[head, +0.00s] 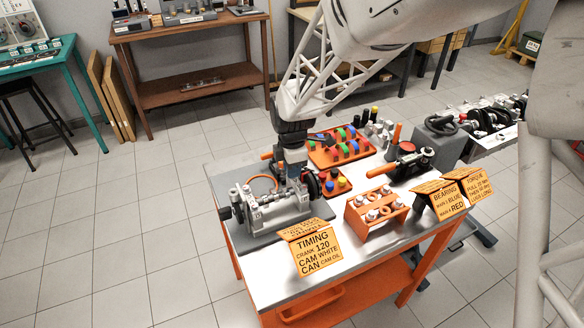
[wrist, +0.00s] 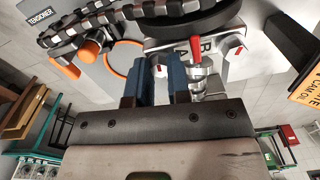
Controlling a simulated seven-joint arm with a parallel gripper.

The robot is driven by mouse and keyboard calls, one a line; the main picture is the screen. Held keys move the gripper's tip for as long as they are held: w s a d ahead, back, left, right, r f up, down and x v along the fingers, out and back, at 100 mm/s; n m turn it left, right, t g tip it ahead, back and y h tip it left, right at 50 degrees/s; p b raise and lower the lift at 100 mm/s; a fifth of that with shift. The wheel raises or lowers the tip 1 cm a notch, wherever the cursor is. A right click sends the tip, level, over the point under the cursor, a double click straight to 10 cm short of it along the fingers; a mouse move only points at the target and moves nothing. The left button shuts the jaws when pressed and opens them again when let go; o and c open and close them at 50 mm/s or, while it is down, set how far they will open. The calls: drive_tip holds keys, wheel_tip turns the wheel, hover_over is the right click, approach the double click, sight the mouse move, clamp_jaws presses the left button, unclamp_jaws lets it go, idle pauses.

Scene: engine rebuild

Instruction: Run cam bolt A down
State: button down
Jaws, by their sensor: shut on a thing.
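The grey engine block (head: 272,212) lies on a mat at the left of the orange-framed bench. My gripper (head: 289,178) points down at its rear right end, near a dark round wheel. In the wrist view, the blue fingers of my gripper (wrist: 161,82) are close together, shut on what appears to be cam bolt A (wrist: 160,69), a small metal piece mostly hidden between them. A dark wheel (wrist: 195,28) lies just beyond the fingers. A red pointer (wrist: 196,52) stands right of the fingers, by a white plate with black letters. How deep the bolt sits cannot be seen.
A timing chain (wrist: 95,22) and orange-ended tensioner (wrist: 90,50) lie left of the fingers. An orange rack (head: 376,209), a red tray (head: 340,150) with coloured caps and a timing sign (head: 316,252) stand close by.

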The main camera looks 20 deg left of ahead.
drive_tip(key=m, duration=0.4)
drive_tip(key=shift+r+m, duration=0.1)
drive_tip(key=shift+m, duration=0.2)
drive_tip(key=m, duration=0.4)
drive_tip(key=shift+m, duration=0.3)
drive_tip(key=m, duration=0.3)
drive_tip(key=shift+m, duration=0.3)
drive_tip(key=m, duration=0.4)
drive_tip(key=shift+w, duration=0.1)
drive_tip(key=m, duration=0.9)
drive_tip(key=shift+r+m, duration=0.1)
drive_tip(key=shift+m, duration=0.2)
drive_tip(key=m, duration=0.4)
drive_tip(key=shift+m, duration=2)
